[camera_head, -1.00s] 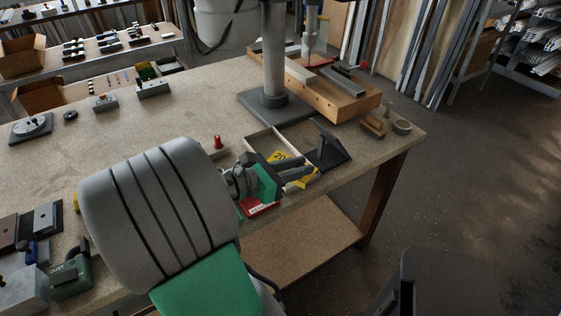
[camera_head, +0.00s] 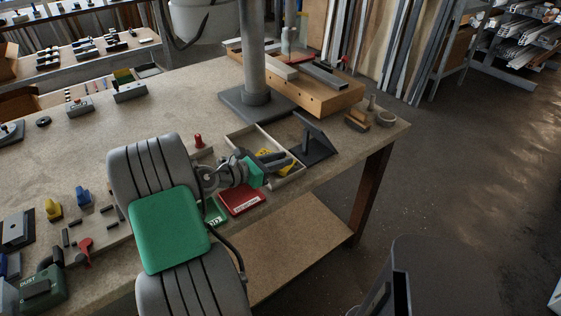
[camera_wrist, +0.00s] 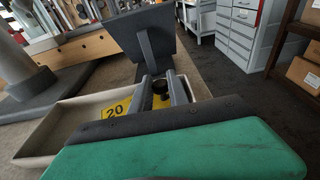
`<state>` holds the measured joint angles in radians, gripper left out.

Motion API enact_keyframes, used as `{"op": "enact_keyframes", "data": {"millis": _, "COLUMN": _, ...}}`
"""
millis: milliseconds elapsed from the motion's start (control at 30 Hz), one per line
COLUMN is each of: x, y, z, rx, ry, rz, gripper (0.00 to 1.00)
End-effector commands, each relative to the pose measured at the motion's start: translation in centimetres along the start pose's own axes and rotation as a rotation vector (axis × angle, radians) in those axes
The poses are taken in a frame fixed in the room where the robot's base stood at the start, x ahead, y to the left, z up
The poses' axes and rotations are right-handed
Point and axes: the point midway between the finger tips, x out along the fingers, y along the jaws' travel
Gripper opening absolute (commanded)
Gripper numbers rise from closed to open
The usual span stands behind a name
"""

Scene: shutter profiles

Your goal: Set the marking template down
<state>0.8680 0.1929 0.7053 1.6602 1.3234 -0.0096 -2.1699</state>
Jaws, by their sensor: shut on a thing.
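The marking template is a yellow plate marked "20" with a dark round knob. In the wrist view the template (camera_wrist: 114,107) lies low within the outline of a shallow pale tray (camera_wrist: 62,112). My gripper (camera_wrist: 163,88) is shut on its knob. In the head view my gripper (camera_head: 281,159) reaches over the tray (camera_head: 239,137), and yellow parts of the template (camera_head: 288,169) show around the fingers. The fingers hide much of the template, and I cannot tell whether it touches the tray floor.
A dark angled stand (camera_head: 316,142) is close right of the tray. A red box (camera_head: 243,200) lies in front, near the bench edge. A grey column base (camera_head: 256,103) and a wooden block (camera_head: 325,97) stand behind. A red-topped peg (camera_head: 198,140) is left.

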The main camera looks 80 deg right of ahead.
Motion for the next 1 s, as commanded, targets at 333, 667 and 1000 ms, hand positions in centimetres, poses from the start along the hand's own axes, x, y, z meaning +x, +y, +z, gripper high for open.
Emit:
{"op": "enact_keyframes", "data": {"millis": 333, "x": 0.1, "y": 0.0, "z": -0.6, "rx": 0.002, "ry": -0.001, "rz": 0.000, "gripper": 0.21}}
{"op": "enact_keyframes", "data": {"millis": 667, "x": 0.1, "y": 0.0, "z": -0.5, "rx": 0.003, "ry": -0.001, "rz": 0.000, "gripper": 0.42}}
{"op": "enact_keyframes", "data": {"millis": 1000, "x": -1.8, "y": 0.2, "z": -0.3, "rx": 0.001, "ry": -0.001, "rz": 0.004, "gripper": 0.42}}
